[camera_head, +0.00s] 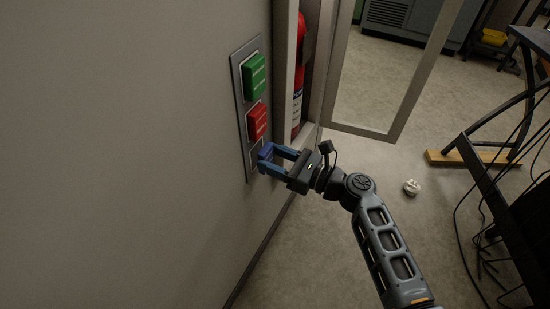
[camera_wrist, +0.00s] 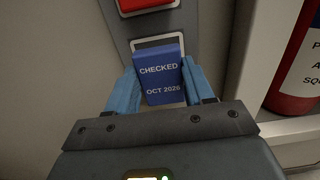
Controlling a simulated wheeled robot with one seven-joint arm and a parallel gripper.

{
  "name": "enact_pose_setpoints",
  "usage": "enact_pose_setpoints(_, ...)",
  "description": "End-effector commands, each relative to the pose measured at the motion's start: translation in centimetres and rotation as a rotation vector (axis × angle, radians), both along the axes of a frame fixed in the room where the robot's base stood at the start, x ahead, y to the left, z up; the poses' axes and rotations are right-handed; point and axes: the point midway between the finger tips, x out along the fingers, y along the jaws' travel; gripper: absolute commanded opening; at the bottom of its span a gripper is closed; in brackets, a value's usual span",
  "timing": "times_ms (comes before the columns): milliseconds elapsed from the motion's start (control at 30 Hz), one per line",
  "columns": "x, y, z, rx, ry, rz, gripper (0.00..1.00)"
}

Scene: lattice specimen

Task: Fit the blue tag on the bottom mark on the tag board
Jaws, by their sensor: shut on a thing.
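The tag board (camera_head: 238,74) is a grey upright plate on the wall, with a green tag (camera_head: 255,77) at the top and a red tag (camera_head: 257,121) in the middle. In the wrist view, the board (camera_wrist: 120,30) has a white-outlined bottom mark (camera_wrist: 158,40) below the red tag (camera_wrist: 146,4). My gripper (camera_wrist: 160,88) is shut on the blue tag (camera_wrist: 160,73), which reads "CHECKED OCT 2026". The tag is in front of the bottom mark and covers most of it. I cannot tell whether it touches the board. The blue tag (camera_head: 265,152) is partly hidden by my fingers (camera_head: 268,158) in the head view.
A red fire extinguisher (camera_head: 298,80) stands in a recessed cabinet right of the board; it also shows in the wrist view (camera_wrist: 298,70). The cabinet's glazed door (camera_head: 400,95) stands open. A dark desk frame and cables (camera_head: 510,190) are at the right.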

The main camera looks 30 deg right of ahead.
Motion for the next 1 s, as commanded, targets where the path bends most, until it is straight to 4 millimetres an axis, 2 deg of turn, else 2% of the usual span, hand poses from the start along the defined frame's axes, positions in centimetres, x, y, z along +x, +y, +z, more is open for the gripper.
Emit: enact_pose_setpoints(1000, 1.05, 0.82, 0.0, 0.0, 0.0, 0.001, 0.25)
